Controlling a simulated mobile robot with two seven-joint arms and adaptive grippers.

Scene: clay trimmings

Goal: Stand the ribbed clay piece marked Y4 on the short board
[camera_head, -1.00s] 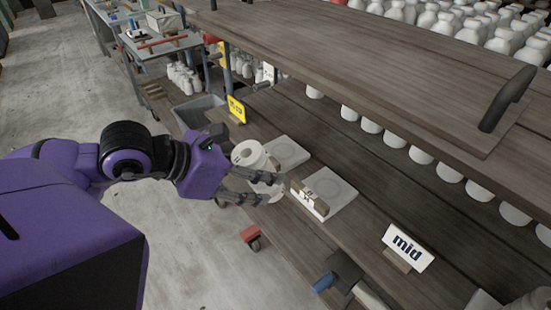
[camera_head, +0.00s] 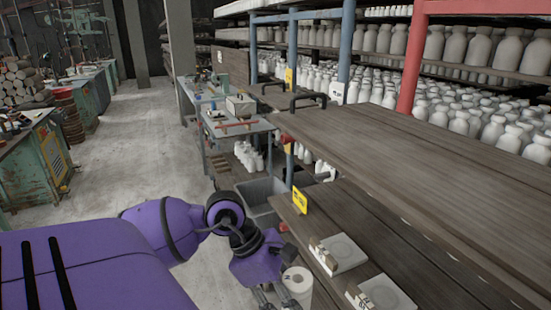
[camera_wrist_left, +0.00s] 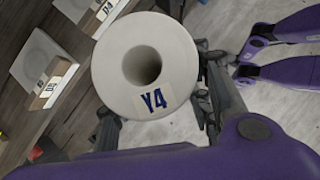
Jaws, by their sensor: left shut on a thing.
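The clay piece marked Y4 (camera_wrist_left: 179,42) is a pale, round, hollow piece with a blue Y4 on its end face. My left gripper (camera_wrist_left: 155,112) is shut on it, with a finger on each side. In the head view the piece (camera_head: 298,283) is upright at the bottom edge, held by my left gripper (camera_head: 278,298) beside the shelf's front edge. Its lower part is cut off. Two pale square boards (camera_head: 343,252) (camera_head: 390,293) lie on the lower shelf to the right, each with a small marked block at its front. I cannot tell which is the short one. My right gripper is out of view.
The upper wooden shelf (camera_head: 400,160) overhangs behind the boards. A grey bin (camera_head: 262,193) stands left of the shelf. White bottles fill the racks behind.

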